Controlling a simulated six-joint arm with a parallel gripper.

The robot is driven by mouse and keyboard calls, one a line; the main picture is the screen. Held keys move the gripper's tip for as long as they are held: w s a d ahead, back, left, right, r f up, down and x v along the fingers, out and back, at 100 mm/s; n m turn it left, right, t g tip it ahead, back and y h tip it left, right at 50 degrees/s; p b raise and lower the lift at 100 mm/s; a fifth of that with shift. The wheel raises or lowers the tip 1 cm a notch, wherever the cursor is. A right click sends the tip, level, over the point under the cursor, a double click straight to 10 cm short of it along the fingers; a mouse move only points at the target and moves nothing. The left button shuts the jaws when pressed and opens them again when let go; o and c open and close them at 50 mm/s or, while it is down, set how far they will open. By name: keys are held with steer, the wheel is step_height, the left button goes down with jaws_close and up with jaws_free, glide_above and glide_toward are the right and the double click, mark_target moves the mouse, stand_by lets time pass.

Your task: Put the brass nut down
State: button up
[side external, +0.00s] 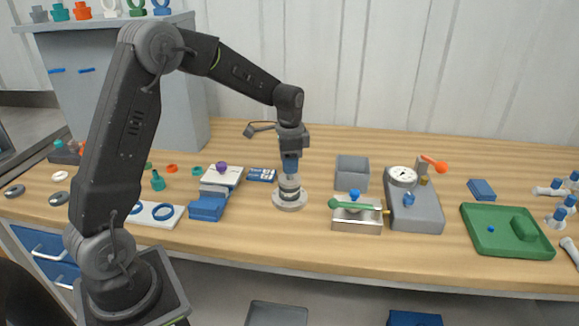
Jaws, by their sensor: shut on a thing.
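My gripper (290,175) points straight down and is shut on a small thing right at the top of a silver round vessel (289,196). I take that thing to be the brass nut, but it is mostly hidden by the fingers and too small to make out its colour or shape. The vessel stands upright on a wide, pale round base on the wooden bench. I cannot tell whether the held thing touches the vessel or is just above it.
An open grey bin (352,173) stands right of the vessel. Beyond are a metal block with a green-handled tool (357,207), a grey gauge unit (414,212) and a green tray (507,246). Blue blocks (208,207) and a white ring plate (153,215) lie left. Bare wood surrounds the vessel's base.

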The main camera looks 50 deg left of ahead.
steer(key=shift+r, duration=0.6)
steer(key=w+a, duration=0.2)
steer(key=a, duration=0.5)
glide_above(318, 190)
step_height(318, 190, down, 8)
steer(key=shift+r, duration=0.25)
steer(key=shift+f, duration=2)
steer(key=shift+f, duration=0.2)
steer(key=o, duration=1)
